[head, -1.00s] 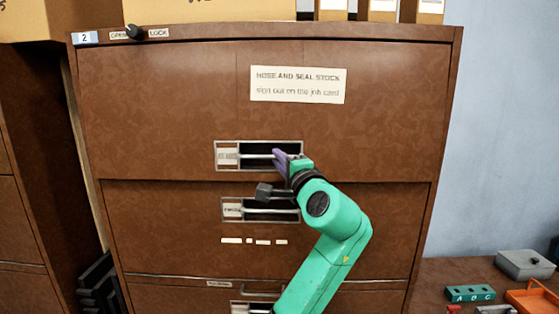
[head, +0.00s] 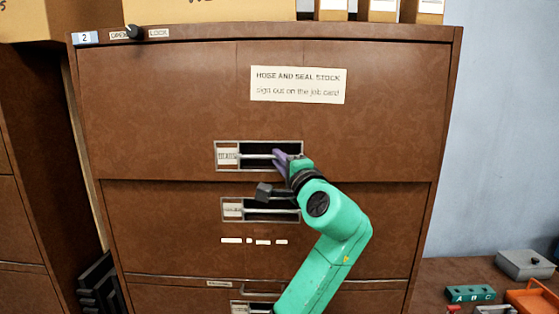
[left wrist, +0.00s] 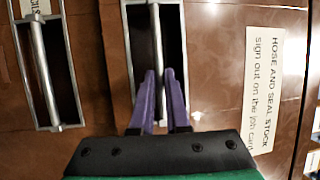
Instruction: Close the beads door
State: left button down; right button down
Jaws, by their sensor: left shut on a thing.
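The brown cabinet's upper door (head: 170,100) carries a paper sign about hose and seal stock and a recessed handle (head: 255,155) with a pale bar. A label sits at the handle's left end, too small to read surely, so I cannot tell which door is the beads one. My left gripper (head: 280,158) has its purple fingers at the right end of this handle. In the left wrist view the fingers (left wrist: 160,80) are shut on the handle bar (left wrist: 156,45), one on each side. My right gripper is not in view.
A second door (head: 150,235) with its own labelled handle (head: 250,209) lies below, and another under it. An open/lock knob (head: 134,32) is at top left. Boxes (head: 210,8) stand on top. A side table (head: 450,270) at lower right holds small parts and an orange tray (head: 530,300).

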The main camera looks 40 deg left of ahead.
pick_arm(q)
jog(key=shift+w+a+f+y+b, duration=0.35)
jog(key=shift+w+a+b, duration=0.25)
jog(key=shift+b, duration=0.55)
jog(key=shift+w+r, duration=0.1)
jog(key=shift+w, duration=0.1)
jog(key=shift+r, duration=0.1)
jog(key=c, duration=1.2)
grip_release()
jog(key=shift+a, duration=0.15)
jog(key=b+v, duration=0.2)
jog(key=v, duration=0.5)
jog(key=b+v, duration=0.3)
jog(key=v, duration=0.4)
jog(key=shift+s+f, duration=0.15)
jog(key=shift+f, duration=0.1)
